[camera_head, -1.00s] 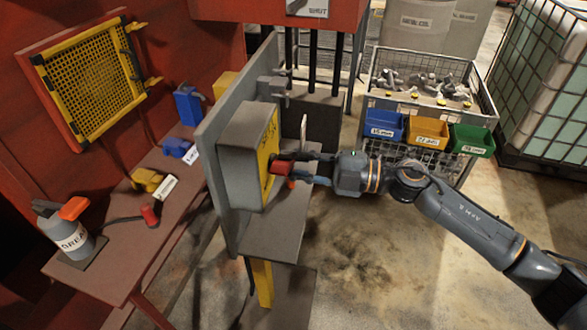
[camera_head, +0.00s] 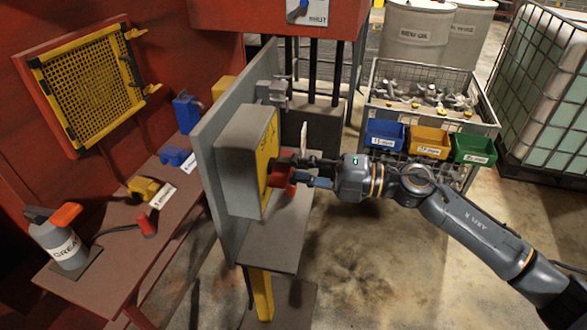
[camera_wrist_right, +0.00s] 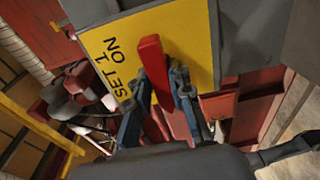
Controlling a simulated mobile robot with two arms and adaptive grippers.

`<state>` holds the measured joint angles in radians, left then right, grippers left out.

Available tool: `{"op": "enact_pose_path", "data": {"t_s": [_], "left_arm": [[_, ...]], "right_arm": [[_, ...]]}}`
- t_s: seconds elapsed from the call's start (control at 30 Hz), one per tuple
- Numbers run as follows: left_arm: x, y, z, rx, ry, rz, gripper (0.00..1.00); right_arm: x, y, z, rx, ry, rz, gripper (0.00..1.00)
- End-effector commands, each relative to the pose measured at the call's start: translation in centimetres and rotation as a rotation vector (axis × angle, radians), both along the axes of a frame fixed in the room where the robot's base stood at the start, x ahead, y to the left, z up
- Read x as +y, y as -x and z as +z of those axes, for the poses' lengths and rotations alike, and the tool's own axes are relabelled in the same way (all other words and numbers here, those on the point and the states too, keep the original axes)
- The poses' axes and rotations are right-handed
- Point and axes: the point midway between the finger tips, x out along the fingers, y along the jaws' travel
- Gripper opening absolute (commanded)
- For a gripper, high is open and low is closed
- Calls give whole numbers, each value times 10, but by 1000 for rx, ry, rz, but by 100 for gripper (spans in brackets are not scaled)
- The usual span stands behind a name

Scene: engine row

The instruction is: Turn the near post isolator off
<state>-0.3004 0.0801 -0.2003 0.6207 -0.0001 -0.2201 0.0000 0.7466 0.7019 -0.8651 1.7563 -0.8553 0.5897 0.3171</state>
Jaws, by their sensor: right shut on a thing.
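The isolator is a grey box (camera_head: 240,165) with a yellow front plate, fixed to an upright grey panel (camera_head: 208,140). Its red handle (camera_head: 278,178) sticks out from the front. My right gripper (camera_head: 287,170) is shut on this handle. In the right wrist view the red handle (camera_wrist_right: 150,55) stands between the two fingers (camera_wrist_right: 160,88), tilted slightly, in front of the yellow plate (camera_wrist_right: 185,35) marked "SET 1 ON". The fingers hide part of the handle in the head view. My left gripper is not in view.
A red bench (camera_head: 100,260) at left holds a grease can (camera_head: 60,245) and coloured locks. A wire crate of metal parts (camera_head: 425,90) stands behind my right arm, with blue, yellow and green bins (camera_head: 429,142). Open floor lies at front right.

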Motion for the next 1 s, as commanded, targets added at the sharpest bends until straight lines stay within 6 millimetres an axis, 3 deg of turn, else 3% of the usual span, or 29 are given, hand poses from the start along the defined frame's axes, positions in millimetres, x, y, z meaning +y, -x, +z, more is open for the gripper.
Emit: {"op": "enact_pose_path", "data": {"t_s": [0.17, 0.2, 0.3, 0.67, 0.87, 1.0], "left_arm": [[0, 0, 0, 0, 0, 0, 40], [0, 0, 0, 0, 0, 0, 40], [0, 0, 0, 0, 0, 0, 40], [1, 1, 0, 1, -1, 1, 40], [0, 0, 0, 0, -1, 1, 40], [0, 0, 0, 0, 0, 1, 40]], "right_arm": [[0, 0, -1, -3, 3, 1, 0], [0, 0, -1, -3, 3, 1, 22], [0, 0, -1, -2, 3, 1, 43], [-3, 0, -1, 0, 2, -1, 43], [-31, 7, -2, 2, 4, -3, 43], [-62, 14, -2, 1, 5, -4, 43]]}}
